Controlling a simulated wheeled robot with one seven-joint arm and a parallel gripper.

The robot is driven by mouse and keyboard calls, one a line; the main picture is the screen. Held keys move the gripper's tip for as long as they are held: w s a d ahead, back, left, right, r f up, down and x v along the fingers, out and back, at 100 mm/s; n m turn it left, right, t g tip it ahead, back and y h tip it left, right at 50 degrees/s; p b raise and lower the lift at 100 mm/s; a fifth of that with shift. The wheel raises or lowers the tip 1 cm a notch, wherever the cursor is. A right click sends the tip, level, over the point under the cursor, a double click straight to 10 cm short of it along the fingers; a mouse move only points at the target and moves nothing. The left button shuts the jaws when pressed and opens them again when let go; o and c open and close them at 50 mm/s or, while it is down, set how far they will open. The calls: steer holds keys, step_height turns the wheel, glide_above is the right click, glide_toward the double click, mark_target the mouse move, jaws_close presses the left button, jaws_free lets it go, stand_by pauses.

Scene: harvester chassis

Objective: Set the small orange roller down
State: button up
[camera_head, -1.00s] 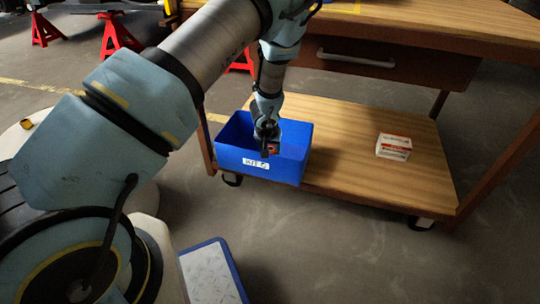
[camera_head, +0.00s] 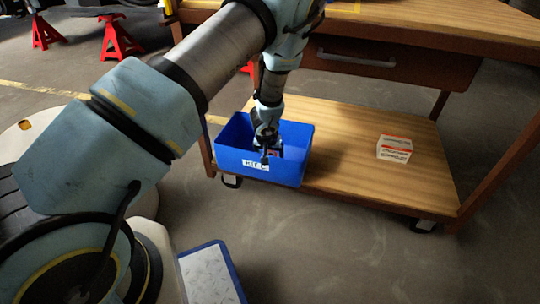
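My gripper (camera_head: 268,154) points down inside the blue bin (camera_head: 235,165), near its front wall. The bin stands at the left end of the cart's lower wooden shelf and has a white label on its front. A tiny reddish patch shows at the fingertips, too small and dark to name as the small orange roller for certain. Whether the fingers are shut on it cannot be made out. The bin floor is mostly hidden by the front wall and my arm.
A white and red box (camera_head: 394,148) sits on the right of the lower shelf (camera_head: 345,150), with bare wood between it and the bin. The cart's drawer (camera_head: 390,62) hangs above. A blue-edged tray (camera_head: 212,272) lies at the bottom.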

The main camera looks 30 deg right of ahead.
steer(key=p+v, duration=0.4)
steer(key=v, duration=0.8)
steer(key=w+a+r+n+y, duration=0.1)
steer(key=w+a+r+n, duration=0.1)
steer(key=a+r, duration=0.65)
steer(key=w+a+r+n+y, duration=0.15)
steer(key=a+r, duration=0.35)
steer(key=a, duration=0.7)
steer(key=s+a+r+n+g, duration=0.1)
steer(key=s+a+r, duration=0.3)
steer(key=a, duration=0.3)
steer(key=s+a+r+n+g, duration=0.1)
steer(key=s+a+r, duration=0.4)
steer(key=s+a, duration=0.1)
steer(key=shift+a, duration=0.8)
steer(key=shift+s+r+n, duration=0.1)
steer(key=shift+n, duration=0.15)
step_height(320, 180, up, 36)
steer(key=p, duration=3.5)
